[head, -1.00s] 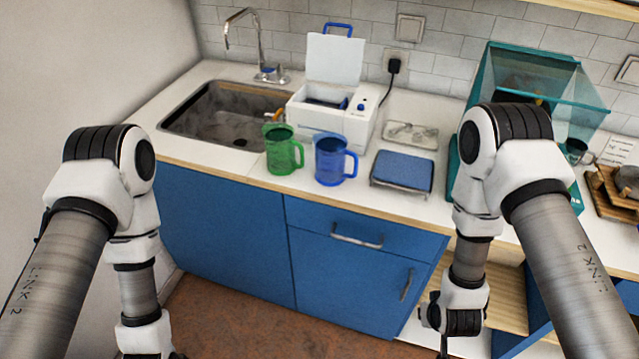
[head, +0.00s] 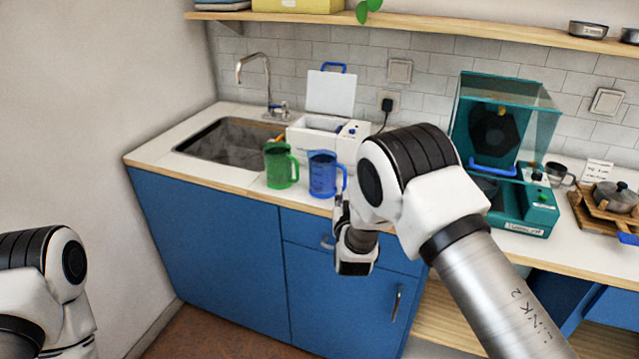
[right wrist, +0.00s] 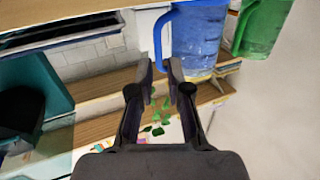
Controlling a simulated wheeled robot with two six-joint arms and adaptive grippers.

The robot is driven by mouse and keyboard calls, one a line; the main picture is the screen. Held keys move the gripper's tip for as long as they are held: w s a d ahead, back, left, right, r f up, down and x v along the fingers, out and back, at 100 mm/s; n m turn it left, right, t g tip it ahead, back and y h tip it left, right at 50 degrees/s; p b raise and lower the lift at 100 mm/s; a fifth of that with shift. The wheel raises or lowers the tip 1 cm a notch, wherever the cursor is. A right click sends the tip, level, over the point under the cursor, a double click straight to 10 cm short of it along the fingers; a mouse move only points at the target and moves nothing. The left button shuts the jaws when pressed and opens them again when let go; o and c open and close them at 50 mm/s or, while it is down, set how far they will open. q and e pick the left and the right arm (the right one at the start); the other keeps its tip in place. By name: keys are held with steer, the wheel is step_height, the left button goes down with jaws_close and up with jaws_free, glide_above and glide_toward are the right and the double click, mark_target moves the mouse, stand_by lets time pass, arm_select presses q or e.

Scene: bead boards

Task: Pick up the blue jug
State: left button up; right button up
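The blue jug (head: 322,175) stands upright on the counter near its front edge, its handle on the right. The right wrist view shows the blue jug (right wrist: 200,40) turned over, its handle lined up with the gap between my fingertips. My right gripper (right wrist: 159,66) is open; I cannot tell whether the handle is between the fingers or just beyond them. In the head view my right gripper (head: 341,205) is beside the handle, partly hidden by my arm. My left gripper is out of view.
A green jug (head: 281,167) stands just left of the blue jug. A white box with its lid up (head: 312,132) is behind them, beside the sink (head: 232,142). A teal machine with a clear cover (head: 520,208) stands to the right. A shelf (head: 430,38) runs above.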

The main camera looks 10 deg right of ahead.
mark_target(345, 178)
steer(key=shift+w+d+r, duration=0.2)
steer(key=shift+w+r, duration=0.3)
steer(key=shift+w, duration=0.35)
steer(key=shift+w+d+r+p, duration=0.15)
steer(key=shift+w+p, duration=0.1)
steer(key=shift+p, duration=0.15)
steer(key=x, duration=0.3)
steer(key=p+x, duration=0.1)
steer(key=x, duration=0.1)
steer(key=shift+f, duration=0.3)
steer(key=shift+s+r, duration=0.1)
steer(key=shift+r, duration=0.1)
jaws_close()
